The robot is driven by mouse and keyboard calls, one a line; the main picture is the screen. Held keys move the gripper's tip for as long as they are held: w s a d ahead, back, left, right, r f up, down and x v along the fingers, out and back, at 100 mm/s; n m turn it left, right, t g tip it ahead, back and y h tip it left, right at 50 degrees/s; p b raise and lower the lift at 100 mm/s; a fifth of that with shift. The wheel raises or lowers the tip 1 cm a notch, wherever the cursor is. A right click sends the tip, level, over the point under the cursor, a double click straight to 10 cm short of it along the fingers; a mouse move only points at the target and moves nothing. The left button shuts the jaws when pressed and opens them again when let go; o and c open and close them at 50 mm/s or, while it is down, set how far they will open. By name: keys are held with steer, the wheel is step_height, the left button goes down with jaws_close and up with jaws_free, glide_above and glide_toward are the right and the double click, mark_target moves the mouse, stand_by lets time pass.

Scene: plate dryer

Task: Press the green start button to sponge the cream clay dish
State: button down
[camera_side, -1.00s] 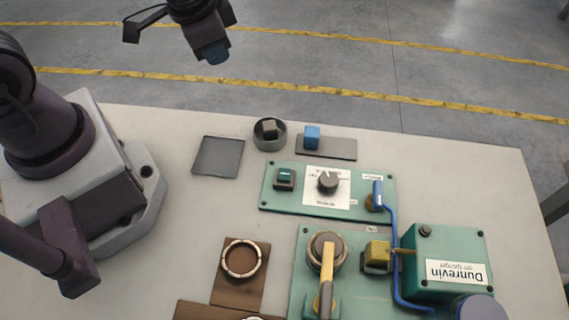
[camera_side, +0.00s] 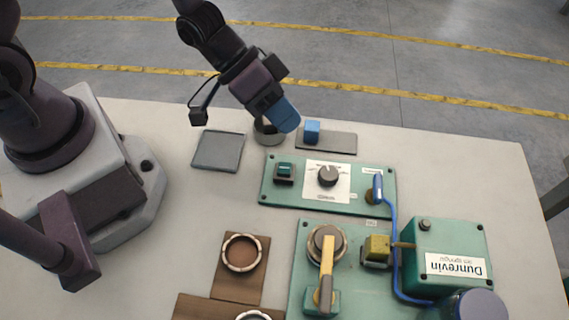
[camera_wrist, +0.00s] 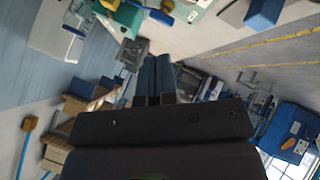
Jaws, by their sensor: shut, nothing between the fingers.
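The green start button (camera_side: 285,169) sits in a dark square housing at the left end of the green control panel (camera_side: 300,202). My gripper (camera_side: 290,125) is shut and empty, its blue fingers above the far side of the table, behind the panel and apart from the button. The fingers also show in the wrist view (camera_wrist: 157,75). A round dish with a cream rim and brown inside (camera_side: 242,236) rests on a brown board; a second similar rim (camera_side: 253,314) is cut off by the lower edge. A yellow sponge-like block (camera_side: 377,248) is mounted beside a round wheel (camera_side: 314,240) under a wooden-handled lever.
A dark knob (camera_side: 327,176) and a blue-handled valve (camera_side: 377,187) stand right of the button. A green machine box (camera_side: 460,238) stands at right.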

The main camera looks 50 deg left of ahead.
mark_target(285, 165)
steer(key=shift+f, duration=4.45)
steer(key=shift+f, duration=0.15)
steer(key=shift+f, duration=0.25)
